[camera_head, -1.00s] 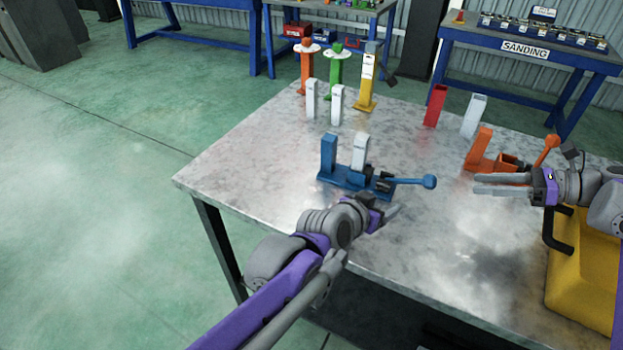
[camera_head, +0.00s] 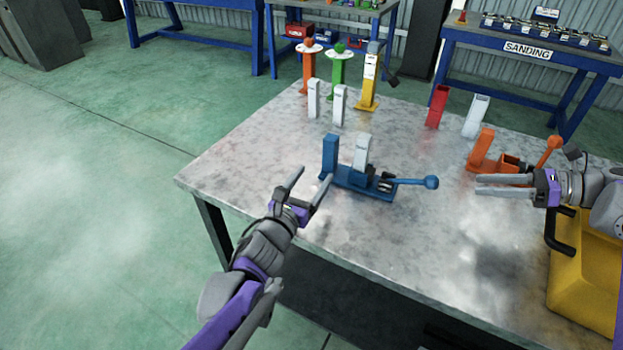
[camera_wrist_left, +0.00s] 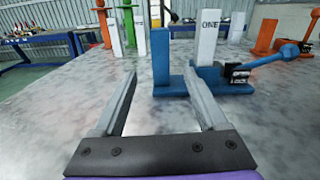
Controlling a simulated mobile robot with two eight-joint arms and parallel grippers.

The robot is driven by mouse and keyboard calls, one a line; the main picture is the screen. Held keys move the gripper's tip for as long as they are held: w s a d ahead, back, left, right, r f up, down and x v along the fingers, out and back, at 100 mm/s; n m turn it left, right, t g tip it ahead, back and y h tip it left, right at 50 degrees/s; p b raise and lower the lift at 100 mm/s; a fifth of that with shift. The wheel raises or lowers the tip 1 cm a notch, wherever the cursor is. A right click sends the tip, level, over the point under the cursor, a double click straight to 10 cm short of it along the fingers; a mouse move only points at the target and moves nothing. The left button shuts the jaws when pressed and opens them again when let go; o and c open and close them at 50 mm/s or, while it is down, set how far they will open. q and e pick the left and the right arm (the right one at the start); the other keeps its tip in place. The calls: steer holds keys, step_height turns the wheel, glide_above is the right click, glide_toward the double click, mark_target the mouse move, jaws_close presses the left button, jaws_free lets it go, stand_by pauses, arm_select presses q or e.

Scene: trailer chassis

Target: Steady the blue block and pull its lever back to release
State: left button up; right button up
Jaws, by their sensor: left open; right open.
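The blue block (camera_head: 329,154) stands upright at the left end of a blue base on the metal table. A white block (camera_head: 361,154) stands beside it on the base, and the blue lever (camera_head: 408,182) points right, ending in a ball. My left gripper (camera_head: 310,176) is open and empty at the table's near left edge, just short of the blue block. In the left wrist view the blue block (camera_wrist_left: 160,58) shows ahead, between the open fingers (camera_wrist_left: 168,90). My right gripper (camera_head: 476,186) is at the right, in front of the orange fixture, fingers pointing left and apart from the blue lever.
An orange fixture with a lever (camera_head: 493,156) stands at the right. White blocks (camera_head: 338,105), a red block (camera_head: 437,106) and orange, green and yellow (camera_head: 370,85) stands are farther back. A yellow case (camera_head: 580,270) is at the near right. The table's near middle is clear.

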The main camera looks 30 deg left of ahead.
mark_target(328, 156)
arm_select(q)
steer(key=shift+w+m, duration=0.3)
steer(key=shift+w, duration=0.2)
steer(key=w, duration=0.9)
steer(key=shift+w, duration=0.35)
steer(key=shift+c, duration=0.2)
jaws_close()
stand_by(0.5)
